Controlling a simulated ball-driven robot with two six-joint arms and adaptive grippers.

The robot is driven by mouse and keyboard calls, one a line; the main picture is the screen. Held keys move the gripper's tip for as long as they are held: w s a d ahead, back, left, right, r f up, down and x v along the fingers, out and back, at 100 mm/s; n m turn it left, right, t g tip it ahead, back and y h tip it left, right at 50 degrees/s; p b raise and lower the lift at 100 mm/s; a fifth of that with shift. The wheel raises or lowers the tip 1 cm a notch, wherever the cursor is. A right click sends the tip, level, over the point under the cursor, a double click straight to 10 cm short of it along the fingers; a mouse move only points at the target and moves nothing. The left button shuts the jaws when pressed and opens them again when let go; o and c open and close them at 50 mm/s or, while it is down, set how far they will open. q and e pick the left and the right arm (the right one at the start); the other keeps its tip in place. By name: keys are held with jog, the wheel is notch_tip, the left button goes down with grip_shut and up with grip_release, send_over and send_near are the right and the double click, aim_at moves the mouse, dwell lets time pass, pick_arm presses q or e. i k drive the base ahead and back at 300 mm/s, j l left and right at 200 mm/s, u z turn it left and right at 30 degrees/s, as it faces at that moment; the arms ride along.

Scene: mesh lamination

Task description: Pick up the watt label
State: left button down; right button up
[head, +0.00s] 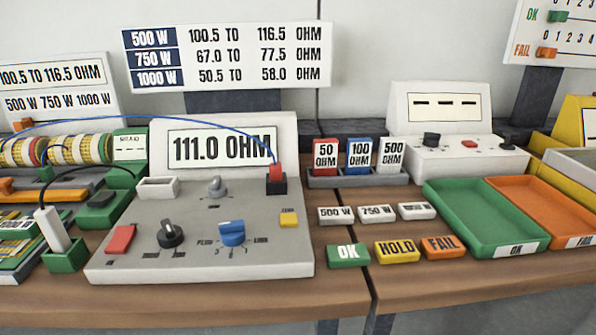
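Three small white watt labels lie in a row on the wooden bench right of the meter: the 500 W label (336,215), the 750 W label (377,213) and a third label (416,211) whose print is too small to read surely. They lie apart from one another. The meter (220,150) displays 111.0 OHM. The chart (228,55) behind it lists 500 W as 100.5 to 116.5 OHM, 750 W as 67.0 to 77.5 and 1000 W as 50.5 to 58.0. Neither of my grippers shows in the head view.
Green OK (348,255), yellow HOLD (397,251) and orange FAIL (442,247) blocks lie in front of the labels. A rack (357,180) of ohm blocks stands behind. A green tray (490,249) and an orange tray (570,229) lie right. A blue wire (190,117) arches over the meter.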

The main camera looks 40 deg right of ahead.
aim_at(341, 215)
jog(key=z, duration=1.55)
